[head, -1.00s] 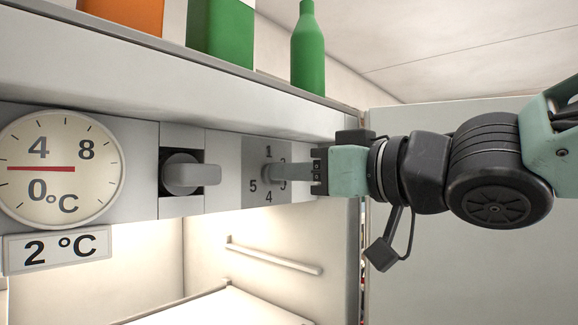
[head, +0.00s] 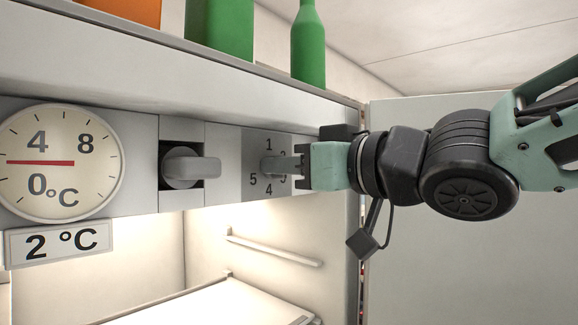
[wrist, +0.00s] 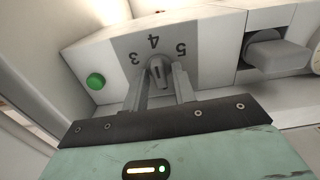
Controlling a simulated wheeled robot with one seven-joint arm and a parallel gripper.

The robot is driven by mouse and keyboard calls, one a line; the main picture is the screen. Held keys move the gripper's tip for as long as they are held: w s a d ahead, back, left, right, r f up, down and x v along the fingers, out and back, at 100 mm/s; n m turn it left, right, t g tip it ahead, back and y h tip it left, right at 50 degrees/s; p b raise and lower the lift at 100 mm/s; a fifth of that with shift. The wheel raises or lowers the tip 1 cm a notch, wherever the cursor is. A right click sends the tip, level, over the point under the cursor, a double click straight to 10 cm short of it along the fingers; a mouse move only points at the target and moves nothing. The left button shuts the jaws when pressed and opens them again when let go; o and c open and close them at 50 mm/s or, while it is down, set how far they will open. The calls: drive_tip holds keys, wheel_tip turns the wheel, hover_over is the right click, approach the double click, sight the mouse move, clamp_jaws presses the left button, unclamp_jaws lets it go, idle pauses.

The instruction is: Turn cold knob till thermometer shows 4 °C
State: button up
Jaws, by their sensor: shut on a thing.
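The cold knob (head: 267,167) is a small grey knob on a grey panel numbered around it. My gripper (head: 284,164) reaches it from the right and is shut on it. In the wrist view the knob (wrist: 158,72) sits between the two fingers (wrist: 160,84), under the 4, with 3 and 5 on either side. The round thermometer (head: 60,162) at the left has a red needle pointing left, between 0 and 4. A plate (head: 60,243) below it reads 2 °C. My fingers hide part of the numbers on the right of the knob.
A grey lever-like handle (head: 195,168) stands out between the thermometer and the knob. A green button (wrist: 95,81) shows in the wrist view. Green bottles (head: 308,48) and an orange item (head: 130,10) stand on the shelf above. The lit compartment below has a shelf (head: 225,303).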

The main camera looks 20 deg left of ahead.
drive_tip(key=shift+n, duration=0.3)
drive_tip(key=n+b, duration=0.5)
drive_tip(key=n, duration=0.5)
drive_tip(key=shift+s+f+n, duration=0.1)
drive_tip(key=shift+s+n, duration=0.05)
drive_tip(key=shift+n, duration=0.25)
drive_tip(key=o, duration=0.7)
